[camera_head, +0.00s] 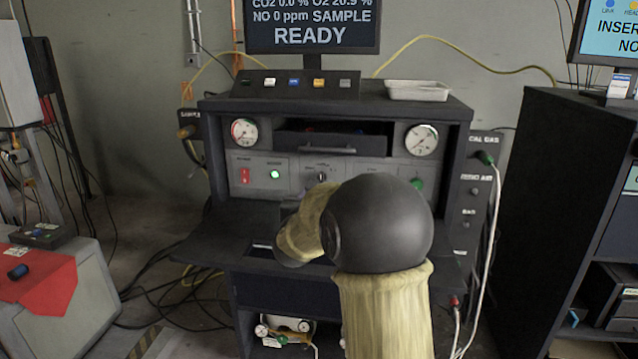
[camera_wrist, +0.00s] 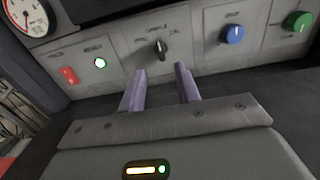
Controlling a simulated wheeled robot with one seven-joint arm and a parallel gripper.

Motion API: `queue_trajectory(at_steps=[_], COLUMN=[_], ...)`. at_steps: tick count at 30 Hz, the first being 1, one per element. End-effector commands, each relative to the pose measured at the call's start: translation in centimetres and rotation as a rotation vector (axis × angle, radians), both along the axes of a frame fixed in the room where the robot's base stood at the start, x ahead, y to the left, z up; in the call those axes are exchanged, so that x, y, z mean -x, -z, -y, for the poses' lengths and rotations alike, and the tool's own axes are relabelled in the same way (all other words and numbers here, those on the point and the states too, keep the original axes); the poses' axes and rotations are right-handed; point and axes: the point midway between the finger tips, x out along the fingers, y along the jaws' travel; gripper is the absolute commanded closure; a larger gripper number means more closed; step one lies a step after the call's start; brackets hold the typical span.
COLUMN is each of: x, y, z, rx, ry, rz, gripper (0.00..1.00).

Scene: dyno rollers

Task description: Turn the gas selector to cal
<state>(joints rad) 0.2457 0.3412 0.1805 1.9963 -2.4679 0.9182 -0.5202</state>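The gas selector (camera_wrist: 160,47) is a small black knob on the light grey control panel (camera_wrist: 130,40). In the wrist view it stands upright, with a slight tilt; its labels are too small to read. It also shows in the head view (camera_head: 322,175), just above my arm. My gripper (camera_wrist: 160,72) is open and empty, its two purple fingers pointing at the panel. The knob appears between and just beyond the fingertips, apart from them. In the head view my arm hides most of the gripper. The screen (camera_head: 313,24) reads SAMPLE and READY.
A red switch (camera_wrist: 68,75) and a lit green light (camera_wrist: 100,62) are left of the selector. A blue knob (camera_wrist: 232,34) and a green knob (camera_wrist: 298,22) are to its right. A dark shelf (camera_head: 215,238) juts out below the panel. A drawer (camera_head: 330,140) sits above.

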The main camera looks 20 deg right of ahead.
Motion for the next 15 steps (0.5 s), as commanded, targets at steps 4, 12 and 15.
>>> queue_trajectory(at_steps=[4, 12, 15], x=[-2.3, -5.8, -6.7], y=[0.1, 0.1, 0.0], z=[1.6, 4.0, 4.7], rx=[-0.001, -0.001, -0.001], ry=[0.002, 0.002, 0.002], rz=[0.001, 0.000, 0.001], gripper=[0.67, 0.67, 0.67])
